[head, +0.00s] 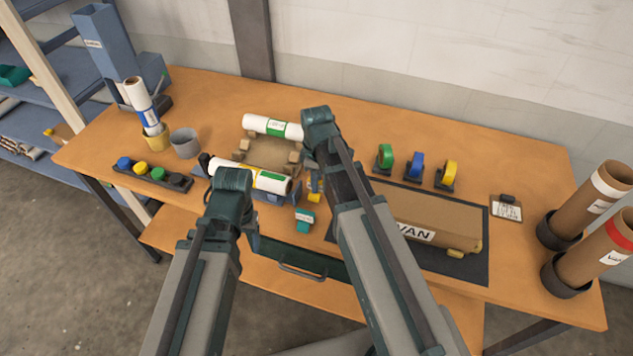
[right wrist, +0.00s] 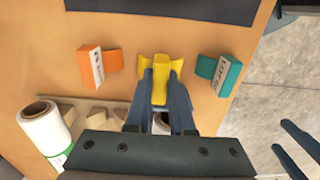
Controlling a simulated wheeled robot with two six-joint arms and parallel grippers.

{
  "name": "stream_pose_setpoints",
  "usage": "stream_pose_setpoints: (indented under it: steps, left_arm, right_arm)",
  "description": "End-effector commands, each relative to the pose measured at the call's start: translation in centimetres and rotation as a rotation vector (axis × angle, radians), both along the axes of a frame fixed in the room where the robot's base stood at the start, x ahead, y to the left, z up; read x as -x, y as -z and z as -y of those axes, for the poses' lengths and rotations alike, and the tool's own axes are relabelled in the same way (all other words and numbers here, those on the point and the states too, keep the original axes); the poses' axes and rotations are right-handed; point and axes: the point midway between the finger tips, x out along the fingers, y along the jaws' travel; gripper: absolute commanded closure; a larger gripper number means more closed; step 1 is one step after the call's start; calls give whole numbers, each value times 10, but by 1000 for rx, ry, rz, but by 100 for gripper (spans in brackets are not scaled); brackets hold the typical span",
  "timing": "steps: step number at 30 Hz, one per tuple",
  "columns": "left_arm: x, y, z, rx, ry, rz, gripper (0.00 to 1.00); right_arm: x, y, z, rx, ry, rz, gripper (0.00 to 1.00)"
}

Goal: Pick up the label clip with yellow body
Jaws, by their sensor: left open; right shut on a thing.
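The label clip with yellow body (right wrist: 160,82) is between the fingers of my right gripper (right wrist: 162,95) in the right wrist view. In the head view a bit of the yellow clip (head: 314,197) shows just left of my right arm. My right gripper is shut on it; I cannot tell whether it touches the table. An orange label clip (right wrist: 92,66) lies left of it and a teal label clip (right wrist: 228,75) right of it. The teal clip also shows in the head view (head: 305,216). My left gripper (head: 253,228) is open, left of the teal clip, partly hidden by its own arm.
White rolls (head: 270,128) lie on the press behind the clips. A wrapped brown package (head: 430,218) lies on a dark mat at the right. Tape rolls (head: 416,165) stand behind it. Tall brown tubes (head: 597,195) stand at the right edge. A drawer handle (head: 302,271) is at the front.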

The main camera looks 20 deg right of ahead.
Motion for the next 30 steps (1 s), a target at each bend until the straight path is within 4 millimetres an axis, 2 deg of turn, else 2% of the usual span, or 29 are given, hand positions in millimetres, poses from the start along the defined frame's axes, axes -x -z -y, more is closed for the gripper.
stream_pose_setpoints:
  steps: [1,9,13,17,30]
  left_arm:
    - [0,-15,0,0,0,0,30]
    - [0,-58,0,0,1,0,30]
    - [0,-72,0,0,2,0,30]
    - [0,-78,0,0,2,0,30]
    - [0,-76,0,0,2,0,30]
  right_arm:
    - [0,-15,0,0,0,0,100]
    - [0,-58,0,0,0,0,100]
    - [0,-72,0,0,0,0,100]
    - [0,-78,0,0,0,0,100]
    - [0,-76,0,0,0,0,100]
